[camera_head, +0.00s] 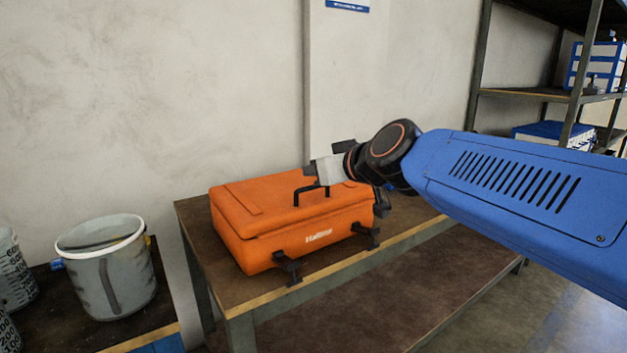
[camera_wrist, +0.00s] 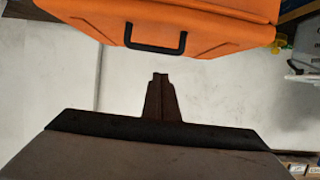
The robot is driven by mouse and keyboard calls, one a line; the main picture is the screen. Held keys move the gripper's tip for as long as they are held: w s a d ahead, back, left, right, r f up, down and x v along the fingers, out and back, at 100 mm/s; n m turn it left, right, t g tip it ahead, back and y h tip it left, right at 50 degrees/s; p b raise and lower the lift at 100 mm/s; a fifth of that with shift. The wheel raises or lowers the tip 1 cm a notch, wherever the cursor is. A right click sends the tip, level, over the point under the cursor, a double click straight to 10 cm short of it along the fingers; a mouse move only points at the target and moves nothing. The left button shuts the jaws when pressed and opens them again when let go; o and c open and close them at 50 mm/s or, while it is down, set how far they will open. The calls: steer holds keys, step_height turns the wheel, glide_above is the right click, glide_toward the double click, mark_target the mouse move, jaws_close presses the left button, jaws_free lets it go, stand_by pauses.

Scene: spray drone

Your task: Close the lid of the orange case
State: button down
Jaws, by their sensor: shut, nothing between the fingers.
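The orange case (camera_head: 290,222) stands on a wooden-topped bench against the wall. Its lid (camera_head: 262,200) lies down over the base, with a thin seam along the front; I cannot tell whether it is fully flush. A black handle (camera_head: 311,192) shows on the case, and also in the wrist view (camera_wrist: 155,48). Two black latches (camera_head: 287,268) stick out at the front, swung away from the lid. My gripper (camera_head: 310,172) is shut and empty, over the right part of the lid near the handle. In the wrist view its fingers (camera_wrist: 160,82) are together, apart from the handle.
The bench (camera_head: 345,262) has a bare strip in front of the case. A grey bucket (camera_head: 105,265) stands on a lower surface at left. A metal shelf (camera_head: 540,95) with blue-and-white boxes is at right. The wall is close behind the case.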

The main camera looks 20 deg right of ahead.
steer(key=s+d+f+m+g+h, duration=0.2)
steer(key=s+f+g, duration=0.7)
steer(key=s+f, duration=1.2)
step_height(320, 180, down, 4)
steer(key=shift+s+d+f+h, duration=0.2)
steer(key=shift+s+d+h, duration=0.15)
steer(key=shift+d, duration=0.1)
